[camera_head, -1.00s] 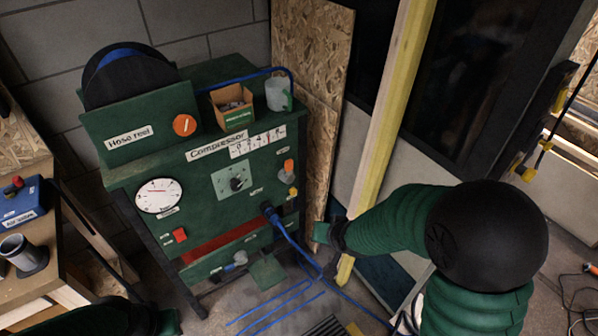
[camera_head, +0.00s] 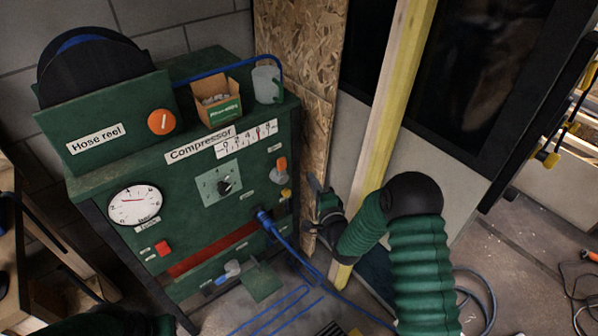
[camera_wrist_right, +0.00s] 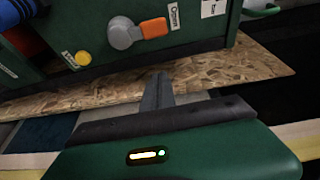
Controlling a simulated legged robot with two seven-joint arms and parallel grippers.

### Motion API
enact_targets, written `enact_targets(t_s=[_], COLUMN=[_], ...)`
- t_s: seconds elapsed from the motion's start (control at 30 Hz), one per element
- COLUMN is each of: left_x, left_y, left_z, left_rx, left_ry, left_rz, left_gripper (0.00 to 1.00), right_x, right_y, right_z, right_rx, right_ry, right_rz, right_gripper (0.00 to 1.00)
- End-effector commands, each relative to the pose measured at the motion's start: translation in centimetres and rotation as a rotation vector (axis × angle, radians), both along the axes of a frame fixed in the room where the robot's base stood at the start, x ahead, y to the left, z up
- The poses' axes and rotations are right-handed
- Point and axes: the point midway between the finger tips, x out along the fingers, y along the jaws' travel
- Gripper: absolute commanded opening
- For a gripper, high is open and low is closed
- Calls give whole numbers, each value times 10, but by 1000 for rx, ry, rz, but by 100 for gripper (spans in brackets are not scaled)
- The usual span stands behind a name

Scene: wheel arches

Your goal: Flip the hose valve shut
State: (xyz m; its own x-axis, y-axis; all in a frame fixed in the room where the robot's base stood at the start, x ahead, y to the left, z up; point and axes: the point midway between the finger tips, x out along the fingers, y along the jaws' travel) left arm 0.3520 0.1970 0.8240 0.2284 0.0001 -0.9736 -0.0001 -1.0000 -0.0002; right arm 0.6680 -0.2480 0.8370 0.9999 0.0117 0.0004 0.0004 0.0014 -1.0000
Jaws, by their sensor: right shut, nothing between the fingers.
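The hose valve, a grey body with an orange handle (camera_head: 281,164), sits at the right of the green compressor's (camera_head: 190,240) front panel. Its handle points up in the head view. In the right wrist view the valve (camera_wrist_right: 137,33) is near the top, its orange end beside a label reading "Open". My right gripper (camera_head: 315,183) is shut and empty, just right of the panel's edge, before the chipboard, apart from the valve. In the wrist view its closed fingers (camera_wrist_right: 157,88) lie below the valve. A bit of my left arm (camera_head: 115,325) shows at the bottom left; its fingers are hidden.
A yellow knob (camera_head: 286,193) sits below the valve, and a blue hose (camera_head: 290,247) plugs in lower left. A cardboard box (camera_head: 217,102) and a mug (camera_head: 267,84) stand on top. A chipboard sheet (camera_head: 315,80) and a wooden post (camera_head: 388,120) stand to the right.

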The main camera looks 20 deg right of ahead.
Motion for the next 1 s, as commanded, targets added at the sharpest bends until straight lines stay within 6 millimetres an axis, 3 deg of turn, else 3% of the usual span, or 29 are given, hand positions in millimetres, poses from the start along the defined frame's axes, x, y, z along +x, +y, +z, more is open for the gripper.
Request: enact_targets(t_s=[0.47,0.7,1.0], left_x=[0,0,0], left_y=[0,0,0], left_z=[-10,-7,-7], left_rx=[0,0,0], left_ry=[0,0,0], left_rz=[0,0,0], left_gripper=[0,0,0], right_x=[94,83,81], right_y=[2,34,39], right_z=[-1,1,0], right_rx=[-2,0,-1], right_ry=[-3,1,0], right_rz=[1,1,-1], right_gripper=[0,0,0])
